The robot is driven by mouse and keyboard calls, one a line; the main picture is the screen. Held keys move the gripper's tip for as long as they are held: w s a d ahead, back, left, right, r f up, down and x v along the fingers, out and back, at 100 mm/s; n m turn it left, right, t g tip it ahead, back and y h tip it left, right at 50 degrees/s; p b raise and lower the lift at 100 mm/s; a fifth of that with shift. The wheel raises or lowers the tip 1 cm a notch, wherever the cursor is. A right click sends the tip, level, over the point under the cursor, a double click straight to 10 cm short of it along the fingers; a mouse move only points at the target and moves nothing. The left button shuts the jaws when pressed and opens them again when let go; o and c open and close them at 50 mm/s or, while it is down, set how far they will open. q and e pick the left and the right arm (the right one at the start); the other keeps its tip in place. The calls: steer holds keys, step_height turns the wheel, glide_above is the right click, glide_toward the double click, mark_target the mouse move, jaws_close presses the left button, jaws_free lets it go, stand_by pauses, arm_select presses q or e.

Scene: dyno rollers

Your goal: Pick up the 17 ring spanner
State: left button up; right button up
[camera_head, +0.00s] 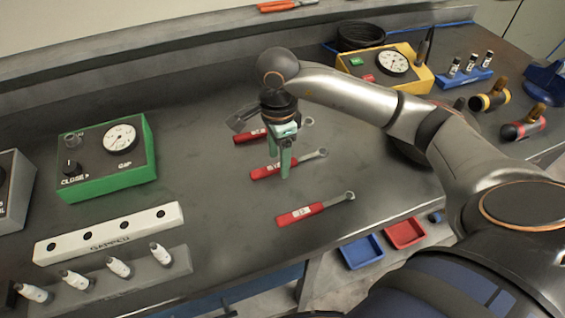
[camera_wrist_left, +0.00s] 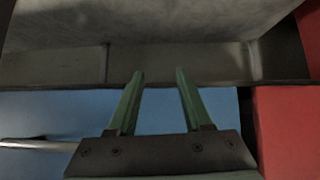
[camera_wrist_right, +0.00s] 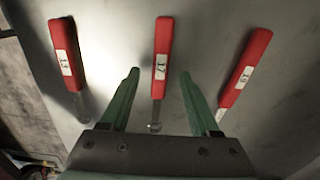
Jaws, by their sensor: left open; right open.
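Three red-handled ring spanners lie in a row on the grey bench. The middle one, labelled 17, is the 17 ring spanner (camera_head: 266,173). In the right wrist view the 17 ring spanner (camera_wrist_right: 161,60) shows between my fingers, handle at the far side, ring end near the gripper body. My right gripper (camera_head: 286,167) is open, pointing down above this spanner, partly covering its shank in the head view; it appears apart from it. The right gripper (camera_wrist_right: 160,73) is empty. My left gripper (camera_wrist_left: 159,73) is open and empty, seen only in its wrist view.
The other spanners, one in front (camera_head: 298,214) and one behind (camera_head: 249,136), lie close on either side. A green gauge box (camera_head: 104,185) and white rack (camera_head: 110,232) stand left, a yellow gauge box (camera_head: 412,77) behind. Blue (camera_head: 361,252) and red (camera_head: 404,234) trays sit below the front edge.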

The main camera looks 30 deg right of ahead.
steer(key=shift+f, duration=0.55)
jaws_close()
